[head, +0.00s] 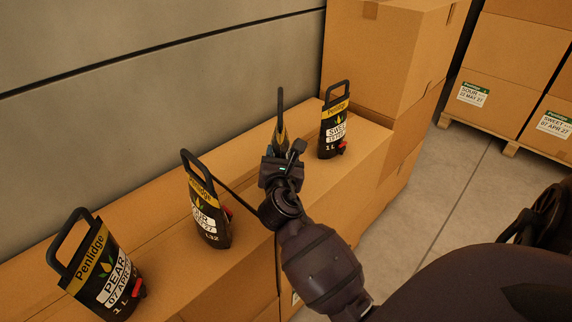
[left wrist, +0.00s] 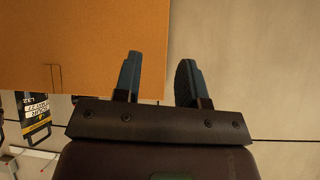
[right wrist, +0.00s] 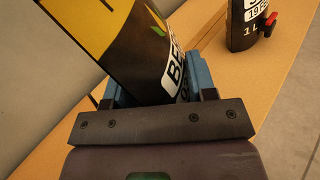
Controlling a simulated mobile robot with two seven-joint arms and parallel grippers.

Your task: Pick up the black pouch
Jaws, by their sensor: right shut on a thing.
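A black pouch with a yellow band, a loop handle and a white label (right wrist: 150,45) sits between the fingers of my right gripper (right wrist: 155,85), which is shut on it. In the head view the held pouch (head: 280,122) shows edge-on above my right gripper (head: 282,165), at the boxes' top; I cannot tell whether it still touches the box. Three similar black pouches stand there: PEAR (head: 105,272), SOUR (head: 208,215) and SWEET (head: 333,130). My left gripper (left wrist: 158,78) is open and empty in the left wrist view.
The pouches stand on a row of cardboard boxes (head: 250,235) along a grey panelled wall (head: 130,110). Taller stacked boxes (head: 375,55) rise behind SWEET. More boxes on a pallet (head: 505,75) stand at right, with open floor (head: 440,190) between.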

